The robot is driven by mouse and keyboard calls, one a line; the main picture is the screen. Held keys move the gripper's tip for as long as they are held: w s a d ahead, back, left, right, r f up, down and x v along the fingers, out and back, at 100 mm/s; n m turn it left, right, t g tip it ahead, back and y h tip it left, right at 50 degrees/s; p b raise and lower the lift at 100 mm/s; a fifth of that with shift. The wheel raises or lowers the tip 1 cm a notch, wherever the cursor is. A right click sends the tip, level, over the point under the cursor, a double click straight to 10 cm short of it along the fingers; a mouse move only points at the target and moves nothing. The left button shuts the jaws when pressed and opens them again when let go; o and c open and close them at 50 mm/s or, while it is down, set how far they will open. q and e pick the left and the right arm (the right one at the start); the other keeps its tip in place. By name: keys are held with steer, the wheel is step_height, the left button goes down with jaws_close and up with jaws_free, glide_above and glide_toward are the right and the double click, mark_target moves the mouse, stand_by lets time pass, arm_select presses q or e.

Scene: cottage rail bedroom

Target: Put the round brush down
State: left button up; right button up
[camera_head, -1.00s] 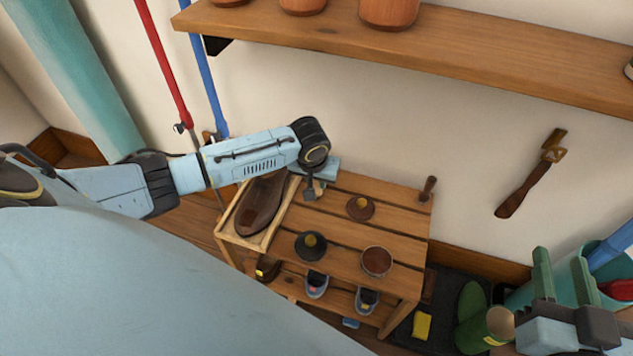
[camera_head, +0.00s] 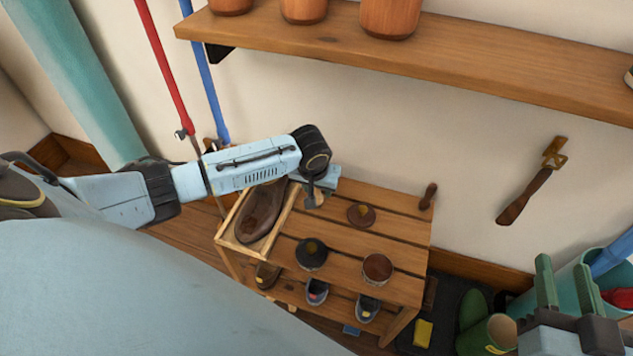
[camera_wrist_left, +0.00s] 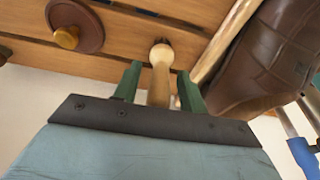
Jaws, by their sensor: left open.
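The round brush, with a pale wooden handle (camera_wrist_left: 160,82) and a dark end, points at the slatted bench top between my left gripper's green fingers (camera_wrist_left: 158,85). The fingers are open, one on each side of the handle. In the head view, the brush (camera_head: 315,197) is partly hidden under my left wrist, at the bench's back left, beside the shoe tray. I cannot tell whether its dark end touches the slats. My right gripper (camera_head: 567,287) is open and empty at the lower right, away from the bench.
A brown shoe (camera_head: 262,212) lies in the wooden tray (camera_head: 224,235) left of the brush. A brown disc with a knob (camera_head: 361,214), a black knobbed piece (camera_head: 311,253) and a round tin (camera_head: 377,268) occupy the bench (camera_head: 340,262). A shelf (camera_head: 430,60) hangs above.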

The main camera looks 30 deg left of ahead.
arm_select(q)
steer(key=shift+r, duration=0.25)
steer(key=p+v, duration=0.2)
steer(key=v, duration=0.2)
steer(key=a+p+v, duration=0.1)
steer(key=p+v, duration=0.3)
steer(key=v, duration=0.3)
steer(key=s+d+f+m+h, duration=0.2)
steer(key=s+d+f+m, duration=0.15)
steer(key=s+d, duration=0.65)
steer(key=s+a+m+y, duration=0.1)
steer(key=s+a, duration=0.2)
steer(key=s, duration=0.9)
steer(key=shift+s+r+t, duration=0.3)
steer(key=shift+r, duration=0.05)
arm_select(e)
steer(key=s+d+f+g+h, duration=0.2)
steer(key=s+d+f+g, duration=0.1)
steer(key=s+f+g, duration=0.3)
steer(key=s+d+f+g+h, duration=0.2)
steer(key=s+d+f+g, duration=0.2)
steer(key=f, duration=0.7)
steer(key=s+g, duration=0.2)
steer(key=g, duration=0.1)
steer(key=shift+s+d+m+g+h, duration=0.3)
steer(key=shift+s+m, duration=0.1)
arm_select(q)
steer(key=shift+m, duration=0.25)
steer(key=shift+c, duration=0.6)
